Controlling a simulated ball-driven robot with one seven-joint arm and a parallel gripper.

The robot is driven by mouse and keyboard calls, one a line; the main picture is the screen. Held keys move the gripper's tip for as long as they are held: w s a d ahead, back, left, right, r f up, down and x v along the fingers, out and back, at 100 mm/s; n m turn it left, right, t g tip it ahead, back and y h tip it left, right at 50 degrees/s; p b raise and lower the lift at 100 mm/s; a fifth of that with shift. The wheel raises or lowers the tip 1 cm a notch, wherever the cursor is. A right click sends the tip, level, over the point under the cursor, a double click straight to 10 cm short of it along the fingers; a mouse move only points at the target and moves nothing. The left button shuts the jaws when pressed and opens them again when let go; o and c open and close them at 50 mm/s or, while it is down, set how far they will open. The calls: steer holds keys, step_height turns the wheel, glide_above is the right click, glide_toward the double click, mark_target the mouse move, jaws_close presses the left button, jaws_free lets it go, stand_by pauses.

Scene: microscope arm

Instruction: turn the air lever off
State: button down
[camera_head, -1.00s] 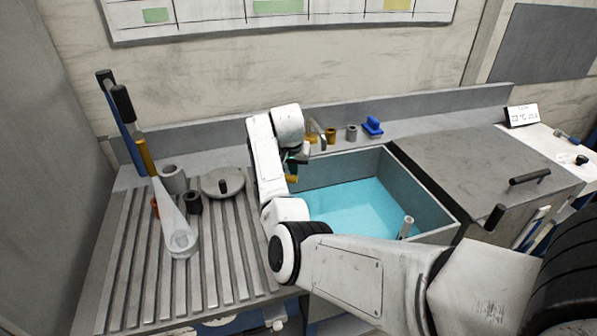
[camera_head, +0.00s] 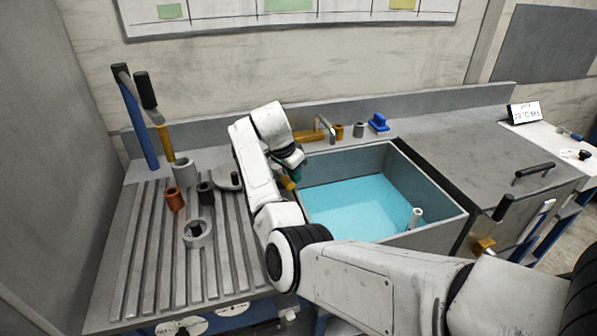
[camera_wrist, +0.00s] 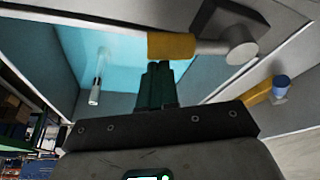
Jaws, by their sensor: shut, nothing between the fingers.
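A short lever with a yellow grip (camera_wrist: 171,46), a grey shaft and a round grey pivot lies sideways in the wrist view, over the left side of the sink. I take it for the air lever; no label is readable. Its yellow end shows below my wrist in the head view (camera_head: 287,183). My gripper (camera_wrist: 158,68) has dark green fingers, shut and empty, with the tips right at the yellow grip. I cannot tell whether they touch it. In the head view the gripper (camera_head: 296,174) is mostly hidden by my wrist.
The sink (camera_head: 455,218) holds blue water and an upright pale pipe (camera_head: 414,218). Tall black-gripped handles (camera_head: 144,90) stand back left. Several small cups and a ring (camera_head: 197,233) sit on the ribbed drainboard (camera_head: 130,270). A tap (camera_head: 325,128) stands behind the sink.

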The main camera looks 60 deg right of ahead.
steer(key=shift+w+a, duration=0.25)
steer(key=shift+a, duration=0.25)
steer(key=shift+w+a, duration=0.25)
steer(key=shift+a, duration=0.2)
steer(key=shift+w+a, duration=0.15)
steer(key=shift+a, duration=0.05)
steer(key=s+d+r, duration=0.1)
steer(key=s+d+p, duration=0.1)
steer(key=d, duration=0.1)
steer(key=shift+s+r, duration=0.25)
steer(key=shift+r, duration=0.15)
steer(key=b+v, duration=0.1)
steer(key=v, duration=0.7)
steer(key=shift+w+d+r, duration=0.25)
steer(key=shift+w+r, duration=0.2)
steer(key=shift+f, duration=0.1)
